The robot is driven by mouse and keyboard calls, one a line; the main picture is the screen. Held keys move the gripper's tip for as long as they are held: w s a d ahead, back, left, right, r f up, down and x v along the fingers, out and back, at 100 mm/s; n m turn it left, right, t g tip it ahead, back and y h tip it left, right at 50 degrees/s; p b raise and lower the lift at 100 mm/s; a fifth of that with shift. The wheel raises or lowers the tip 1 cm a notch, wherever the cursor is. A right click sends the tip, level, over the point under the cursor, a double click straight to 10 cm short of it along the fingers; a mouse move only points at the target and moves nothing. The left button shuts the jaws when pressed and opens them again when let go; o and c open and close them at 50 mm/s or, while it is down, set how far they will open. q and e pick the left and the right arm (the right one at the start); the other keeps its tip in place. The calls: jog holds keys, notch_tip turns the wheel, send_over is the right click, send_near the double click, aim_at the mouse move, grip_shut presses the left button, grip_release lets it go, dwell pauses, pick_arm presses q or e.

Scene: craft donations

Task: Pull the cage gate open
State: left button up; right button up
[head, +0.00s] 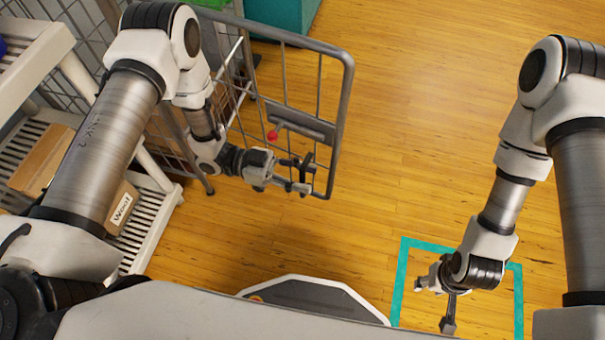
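The cage gate (346,110) is a grey tubular frame with thin bars, standing swung out from the wire cage (92,40) at the upper left. A latch bar (300,126) with a red knob (272,135) crosses it. My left gripper (306,174) is at the lower part of the gate, near its free edge. Its two fingers look spread, one above the other; whether they touch the gate's bars I cannot tell. My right gripper (436,306) is open and empty, low over the floor at the lower right, far from the gate.
A white slatted shelf (150,215) with a cardboard box labelled "Wool" (122,208) stands at the left. A teal box (285,14) is behind the gate. Teal tape (402,270) marks the floor under my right gripper. The wooden floor right of the gate is clear.

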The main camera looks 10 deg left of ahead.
pick_arm(q)
jog(key=a, duration=1.2)
jog(key=shift+w, duration=0.45)
jog(key=shift+s, duration=0.1)
